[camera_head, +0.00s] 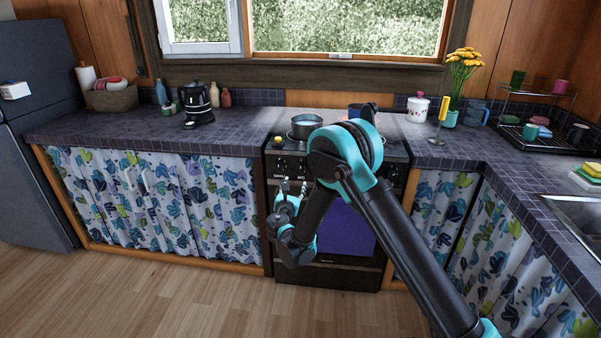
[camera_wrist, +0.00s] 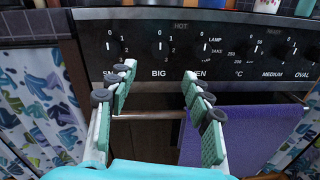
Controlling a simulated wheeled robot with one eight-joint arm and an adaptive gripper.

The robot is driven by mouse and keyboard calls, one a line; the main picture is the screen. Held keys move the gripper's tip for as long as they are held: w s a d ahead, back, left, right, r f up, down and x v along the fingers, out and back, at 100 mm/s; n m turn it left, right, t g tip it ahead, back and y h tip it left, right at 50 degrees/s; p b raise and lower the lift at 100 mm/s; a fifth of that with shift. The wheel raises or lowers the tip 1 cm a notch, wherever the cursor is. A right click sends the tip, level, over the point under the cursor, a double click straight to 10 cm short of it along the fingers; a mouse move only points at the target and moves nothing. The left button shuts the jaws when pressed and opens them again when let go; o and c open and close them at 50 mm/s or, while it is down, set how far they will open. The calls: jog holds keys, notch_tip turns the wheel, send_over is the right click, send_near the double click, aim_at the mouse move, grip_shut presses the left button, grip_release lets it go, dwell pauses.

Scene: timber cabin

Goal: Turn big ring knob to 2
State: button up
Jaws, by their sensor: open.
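The big ring knob (camera_wrist: 160,47) is a dark round knob on the stove's black front panel, above the word BIG in the wrist view. Its white mark looks roughly upright, toward the 0 above it; 1 and 2 are printed at its right. My gripper (camera_wrist: 159,76) is open and empty, its teal-padded fingers spread to either side below the knob, apparently not touching it. The left finger partly covers the label of the knob at left. In the head view my gripper (camera_head: 290,188) is in front of the stove (camera_head: 326,278), and my arm hides much of the panel.
Other knobs flank it: one at left (camera_wrist: 109,47) and the oven knob (camera_wrist: 203,47) at right. A purple towel (camera_wrist: 240,135) hangs below the panel. A pot (camera_head: 306,126) stands on the stove. The wooden floor (camera_head: 150,290) at left is clear.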

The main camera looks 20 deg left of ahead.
aim_at(300, 169)
jog(key=w, duration=0.3)
jog(key=w+a, duration=0.1)
jog(key=w, duration=0.3)
jog(key=w+a, duration=0.1)
jog(key=w, duration=0.3)
jog(key=c, duration=1.1)
